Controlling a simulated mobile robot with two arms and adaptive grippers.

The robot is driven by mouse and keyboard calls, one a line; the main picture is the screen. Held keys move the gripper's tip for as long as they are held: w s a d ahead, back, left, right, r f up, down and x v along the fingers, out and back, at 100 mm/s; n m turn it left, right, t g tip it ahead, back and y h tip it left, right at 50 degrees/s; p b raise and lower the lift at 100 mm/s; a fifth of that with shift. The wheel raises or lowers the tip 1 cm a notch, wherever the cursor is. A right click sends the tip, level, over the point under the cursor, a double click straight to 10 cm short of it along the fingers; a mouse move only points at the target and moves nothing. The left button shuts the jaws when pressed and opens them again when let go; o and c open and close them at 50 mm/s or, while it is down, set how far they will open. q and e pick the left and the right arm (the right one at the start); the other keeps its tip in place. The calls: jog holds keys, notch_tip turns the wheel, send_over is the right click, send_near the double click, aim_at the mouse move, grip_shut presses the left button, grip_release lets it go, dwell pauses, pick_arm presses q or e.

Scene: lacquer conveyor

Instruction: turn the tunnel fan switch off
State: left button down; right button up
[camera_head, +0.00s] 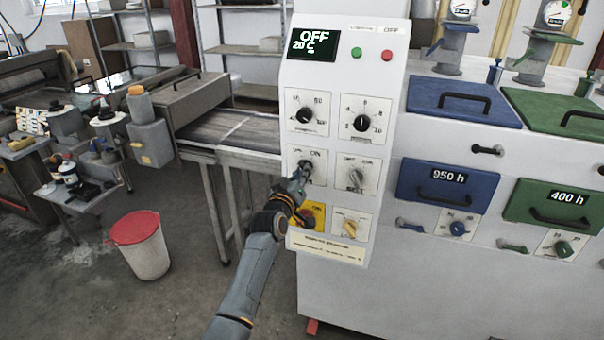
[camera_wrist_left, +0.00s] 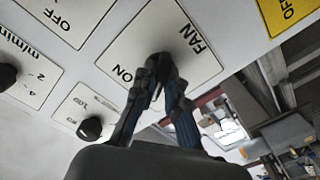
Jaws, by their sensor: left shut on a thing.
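The fan switch plate (camera_head: 318,178) is on the left of the white control panel, below a round dial. In the left wrist view the fan plate (camera_wrist_left: 207,62) carries the words FAN and ON, and the dark switch knob (camera_wrist_left: 159,62) is at its middle. My left gripper (camera_head: 304,172) reaches up to this plate from below. In the left wrist view my left gripper (camera_wrist_left: 159,75) is shut on the knob, its fingertips hiding much of it. I cannot tell exactly which way the knob points. My right gripper is in neither view.
The panel display (camera_head: 311,43) reads OFF and 20 C. A neighbouring switch (camera_head: 356,178) is right of the fan plate, and a yellow-plated red knob (camera_head: 308,215) is below, close to my arm. A red-lidded bin (camera_head: 140,245) stands on open floor at left.

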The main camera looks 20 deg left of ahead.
pick_arm(q)
jog(key=c, duration=1.4)
grip_release()
jog(key=s, duration=1.2)
jog(key=shift+a, duration=0.2)
